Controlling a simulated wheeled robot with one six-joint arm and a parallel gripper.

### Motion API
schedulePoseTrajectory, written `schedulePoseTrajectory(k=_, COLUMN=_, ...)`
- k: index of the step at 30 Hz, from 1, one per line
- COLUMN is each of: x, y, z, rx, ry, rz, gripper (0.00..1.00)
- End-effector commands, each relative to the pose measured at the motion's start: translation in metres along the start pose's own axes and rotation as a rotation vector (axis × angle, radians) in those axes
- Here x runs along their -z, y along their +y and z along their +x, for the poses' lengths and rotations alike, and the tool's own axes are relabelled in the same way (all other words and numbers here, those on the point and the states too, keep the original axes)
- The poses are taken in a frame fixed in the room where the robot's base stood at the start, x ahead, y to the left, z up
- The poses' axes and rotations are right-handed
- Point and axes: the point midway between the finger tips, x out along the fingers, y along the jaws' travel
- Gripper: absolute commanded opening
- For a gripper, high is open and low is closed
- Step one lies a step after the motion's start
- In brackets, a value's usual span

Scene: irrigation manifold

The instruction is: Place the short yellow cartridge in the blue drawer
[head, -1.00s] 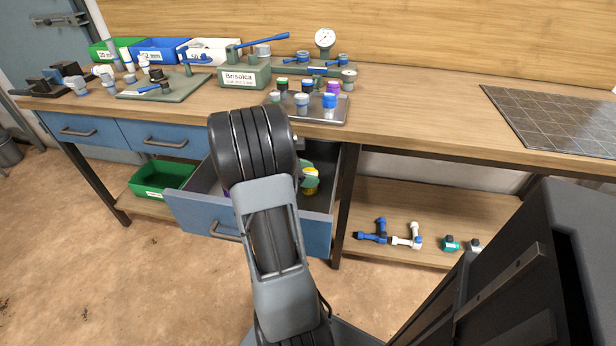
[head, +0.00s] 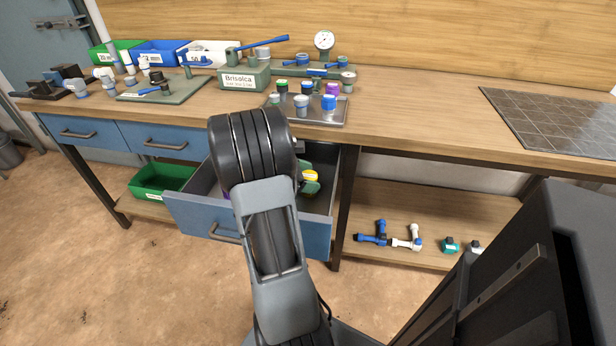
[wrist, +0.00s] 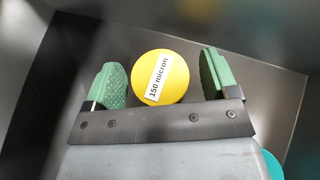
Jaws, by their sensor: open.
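The short yellow cartridge (head: 310,176) is inside the open blue drawer (head: 190,212). In the wrist view its round yellow top (wrist: 160,77), labelled "150 micron", faces the camera. My gripper (wrist: 162,80) is down in the drawer, with its green fingers spread on either side of the cartridge. Small gaps show between the cartridge and both fingers. The cartridge's lower part is hidden, so its contact with the drawer floor cannot be seen. In the head view my arm hides part of the drawer.
A teal object (wrist: 271,165) shows in the wrist view's lower right, beside my gripper. A purple bit (head: 226,195) shows in the drawer left of my arm. A metal tray (head: 330,113) with several cartridges stands on the bench above. Dark drawer walls surround my gripper.

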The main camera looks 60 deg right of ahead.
Motion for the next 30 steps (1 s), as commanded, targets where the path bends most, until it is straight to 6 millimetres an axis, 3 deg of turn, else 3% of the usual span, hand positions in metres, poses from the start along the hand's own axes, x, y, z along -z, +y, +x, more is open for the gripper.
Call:
schedulePoseTrajectory(k=1, x=0.007, y=-0.002, z=0.003, rx=0.006, ry=0.008, rz=-0.005, gripper=0.80)
schedulePoseTrajectory(k=5, x=-0.001, y=-0.002, z=-0.001, rx=0.004, ry=0.008, rz=-0.004, gripper=0.80)
schedulePoseTrajectory(k=21, x=-0.006, y=0.000, z=-0.099, rx=-0.001, ry=0.003, rz=-0.003, gripper=0.80)
schedulePoseTrajectory(k=30, x=-0.005, y=-0.001, z=-0.122, rx=0.002, ry=0.003, rz=-0.002, gripper=0.80)
